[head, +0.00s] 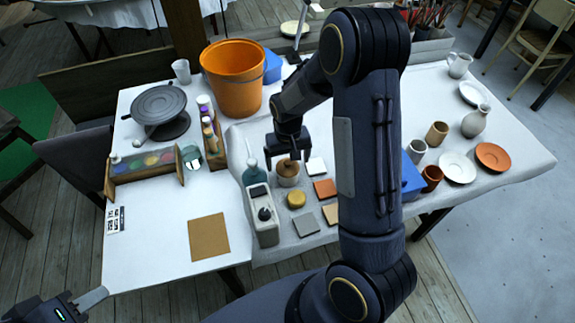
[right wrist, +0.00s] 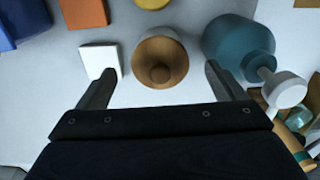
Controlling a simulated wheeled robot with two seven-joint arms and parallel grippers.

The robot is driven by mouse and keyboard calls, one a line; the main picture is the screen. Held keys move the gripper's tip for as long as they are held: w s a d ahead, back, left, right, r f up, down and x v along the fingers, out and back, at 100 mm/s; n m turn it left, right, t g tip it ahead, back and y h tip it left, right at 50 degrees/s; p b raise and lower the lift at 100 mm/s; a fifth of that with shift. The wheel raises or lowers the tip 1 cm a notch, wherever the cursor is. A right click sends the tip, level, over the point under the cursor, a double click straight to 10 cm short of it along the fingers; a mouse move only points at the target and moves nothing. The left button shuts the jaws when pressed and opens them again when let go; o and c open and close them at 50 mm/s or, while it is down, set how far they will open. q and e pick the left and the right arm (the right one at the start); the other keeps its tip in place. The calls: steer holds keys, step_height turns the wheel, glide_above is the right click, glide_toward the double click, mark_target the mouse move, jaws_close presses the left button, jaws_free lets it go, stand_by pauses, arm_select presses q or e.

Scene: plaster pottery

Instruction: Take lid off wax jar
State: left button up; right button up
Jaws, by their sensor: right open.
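The wax jar (head: 288,178) stands on the pale cloth in the middle of the table. Its round wooden lid with a knob (right wrist: 160,62) is seated on top, seen from above in the right wrist view. My right gripper (head: 291,153) hangs just above the jar, pointing down. It is open and empty; in the right wrist view its two fingers (right wrist: 161,74) lie to either side of the lid, apart from it. My left gripper (head: 88,300) is at the bottom left corner, away from the jar, partly cut off by the frame.
A teal bottle (right wrist: 240,45) stands close beside the jar, near one right finger. A white tile (right wrist: 100,60) lies by the other finger. A grey box (head: 262,215), a yellow disc (head: 296,199) and several coloured tiles are nearby. An orange bucket (head: 235,75) stands behind.

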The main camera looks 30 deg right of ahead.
mark_target(285, 168)
steer(key=shift+f, duration=1.25)
steer(key=c, duration=1.1)
steer(key=shift+o, duration=0.2)
